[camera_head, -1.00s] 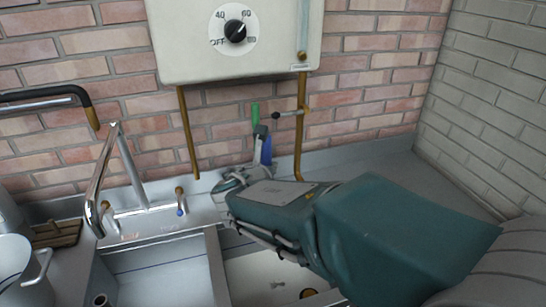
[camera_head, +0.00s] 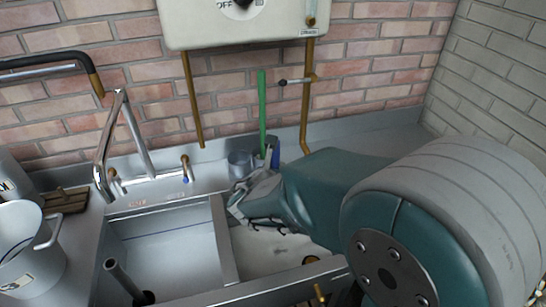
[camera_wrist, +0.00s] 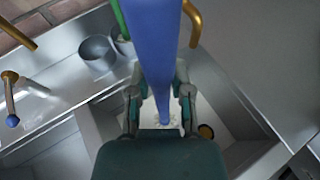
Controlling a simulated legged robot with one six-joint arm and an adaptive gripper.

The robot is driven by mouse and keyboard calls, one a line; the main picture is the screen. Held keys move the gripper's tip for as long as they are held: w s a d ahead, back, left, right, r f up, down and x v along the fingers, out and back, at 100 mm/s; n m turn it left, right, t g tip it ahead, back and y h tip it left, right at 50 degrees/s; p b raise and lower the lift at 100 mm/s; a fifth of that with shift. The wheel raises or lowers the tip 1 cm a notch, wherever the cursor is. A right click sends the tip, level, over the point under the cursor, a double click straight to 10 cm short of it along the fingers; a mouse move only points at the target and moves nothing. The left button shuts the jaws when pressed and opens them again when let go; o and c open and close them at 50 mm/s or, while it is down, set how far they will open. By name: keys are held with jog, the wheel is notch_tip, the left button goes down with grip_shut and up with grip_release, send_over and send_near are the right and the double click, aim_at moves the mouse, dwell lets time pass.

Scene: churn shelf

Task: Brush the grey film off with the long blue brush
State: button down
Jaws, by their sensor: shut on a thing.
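My gripper (camera_head: 238,203) is over the near-back part of the right-hand sink basin (camera_head: 254,247). In the wrist view my gripper (camera_wrist: 161,108) is shut on the long blue brush (camera_wrist: 158,60), which stands out between the fingers toward the camera. In the head view a blue part of it (camera_head: 275,152) shows behind the gripper. Its lower end is mostly hidden. A small greyish mark (camera_head: 279,251) lies on the pale basin floor; I cannot tell whether it is the film. Much of the basin is hidden by my arm.
A grey metal cup (camera_head: 240,163) stands behind the sink, with a long green handle (camera_head: 262,115) beside it. A tap (camera_head: 122,140) stands over the left basin. A brass pipe (camera_head: 307,100) runs down the wall at the back. A white jug (camera_head: 25,250) stands at left.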

notch_tip(320, 180, down, 12)
dwell(0.9)
jog(key=shift+d+f, duration=0.15)
jog(key=shift+f, duration=0.3)
dwell(1.0)
jog(key=shift+s, duration=0.1)
